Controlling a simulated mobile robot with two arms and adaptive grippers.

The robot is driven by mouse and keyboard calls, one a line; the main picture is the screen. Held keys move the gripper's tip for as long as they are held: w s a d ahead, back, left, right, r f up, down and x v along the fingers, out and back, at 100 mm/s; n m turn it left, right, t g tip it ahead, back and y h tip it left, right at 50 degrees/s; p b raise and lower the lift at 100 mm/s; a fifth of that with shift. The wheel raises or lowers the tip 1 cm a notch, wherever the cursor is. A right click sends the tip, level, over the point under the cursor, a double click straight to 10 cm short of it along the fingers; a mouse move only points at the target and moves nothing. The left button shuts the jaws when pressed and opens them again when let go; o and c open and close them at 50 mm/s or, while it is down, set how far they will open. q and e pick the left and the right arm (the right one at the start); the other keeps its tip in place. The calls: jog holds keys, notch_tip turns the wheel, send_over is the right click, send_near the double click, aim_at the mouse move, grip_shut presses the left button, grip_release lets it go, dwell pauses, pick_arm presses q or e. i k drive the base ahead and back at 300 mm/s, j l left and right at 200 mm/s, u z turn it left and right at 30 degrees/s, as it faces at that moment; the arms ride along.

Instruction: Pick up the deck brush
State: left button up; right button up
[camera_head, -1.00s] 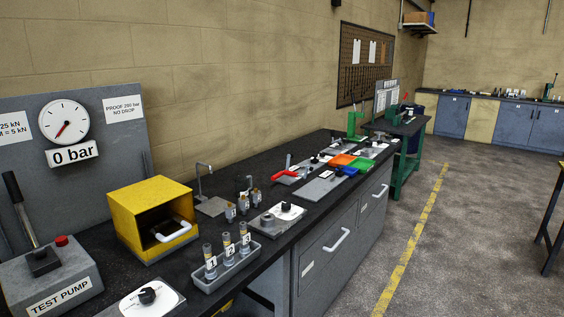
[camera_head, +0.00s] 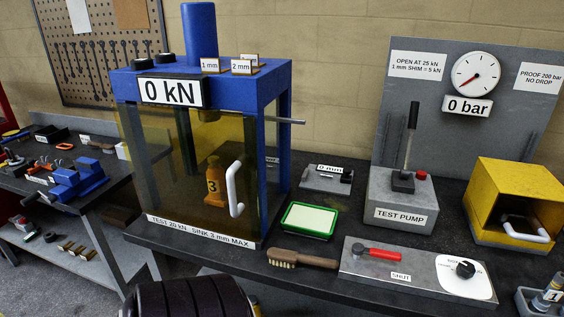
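A small brush (camera_head: 300,258) with a wooden handle and pale bristles lies on the dark bench top near its front edge. Its bristled head points left and its handle points right. It lies just in front of a green-rimmed tray (camera_head: 308,220) and left of a grey plate with a red lever (camera_head: 380,254). Nothing covers the brush. Neither of my grippers is in view.
A blue press (camera_head: 205,80) with yellow guards stands left of the brush. A test pump (camera_head: 400,197) and a yellow box (camera_head: 512,205) stand to the right. A dark ribbed rounded object (camera_head: 190,298) is at the bottom edge, below the bench front.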

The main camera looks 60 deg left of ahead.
aim_at(281, 257)
jog(key=u, duration=1.85)
